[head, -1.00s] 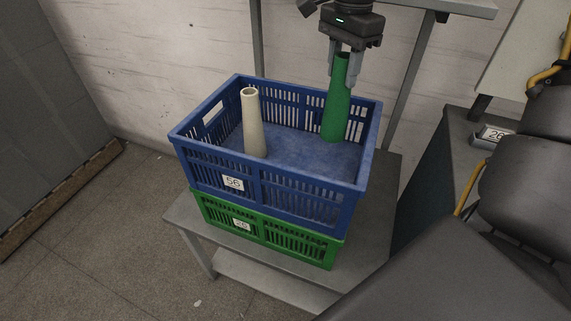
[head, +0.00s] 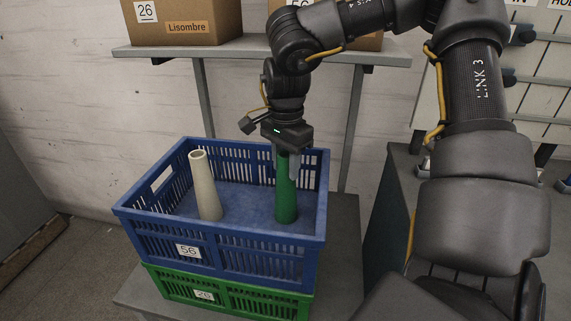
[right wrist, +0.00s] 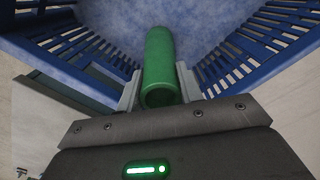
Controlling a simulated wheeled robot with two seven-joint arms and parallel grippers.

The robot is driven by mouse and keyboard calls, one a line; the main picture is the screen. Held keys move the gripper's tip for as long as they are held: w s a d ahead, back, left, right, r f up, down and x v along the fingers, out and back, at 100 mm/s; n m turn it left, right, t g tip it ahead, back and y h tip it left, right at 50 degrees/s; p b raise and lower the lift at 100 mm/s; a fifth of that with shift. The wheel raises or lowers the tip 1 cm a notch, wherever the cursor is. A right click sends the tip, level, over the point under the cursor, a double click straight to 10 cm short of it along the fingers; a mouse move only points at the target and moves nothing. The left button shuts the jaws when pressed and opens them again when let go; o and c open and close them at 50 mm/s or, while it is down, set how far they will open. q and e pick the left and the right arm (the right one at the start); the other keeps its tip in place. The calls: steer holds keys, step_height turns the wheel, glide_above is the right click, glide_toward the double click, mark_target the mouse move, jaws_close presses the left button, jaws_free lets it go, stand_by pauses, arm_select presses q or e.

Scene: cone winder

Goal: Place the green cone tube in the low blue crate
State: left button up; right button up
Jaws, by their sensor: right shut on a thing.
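The green cone tube (head: 286,197) is upright inside the blue crate (head: 160,228), toward its right side. Its base looks at or very near the crate floor; I cannot tell if it touches. My right gripper (head: 284,160) is above it, pointing down, shut on its upper part. In the right wrist view the green tube (right wrist: 160,62) lies between the two fingers (right wrist: 158,88), with the crate floor behind it. My left gripper is not in view.
A cream cone tube (head: 206,188) stands in the crate's left part. The blue crate, labelled 56, sits on a green crate (head: 235,299) on a grey stand (head: 343,235). Cardboard boxes (head: 186,22) are on a shelf (head: 240,48) behind. Crate floor between the tubes is clear.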

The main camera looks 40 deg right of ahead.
steer(key=o, duration=1.1)
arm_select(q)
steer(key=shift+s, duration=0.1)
arm_select(e)
step_height(320, 180, up, 5)
steer(key=shift+f, duration=0.1)
step_height(320, 180, up, 6)
steer(key=shift+r+p, duration=0.15)
steer(key=shift+p, duration=0.65)
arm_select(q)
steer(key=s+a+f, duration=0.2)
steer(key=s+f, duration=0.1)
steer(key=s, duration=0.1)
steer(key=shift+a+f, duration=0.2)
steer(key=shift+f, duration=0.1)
arm_select(e)
steer(key=shift+r, duration=0.5)
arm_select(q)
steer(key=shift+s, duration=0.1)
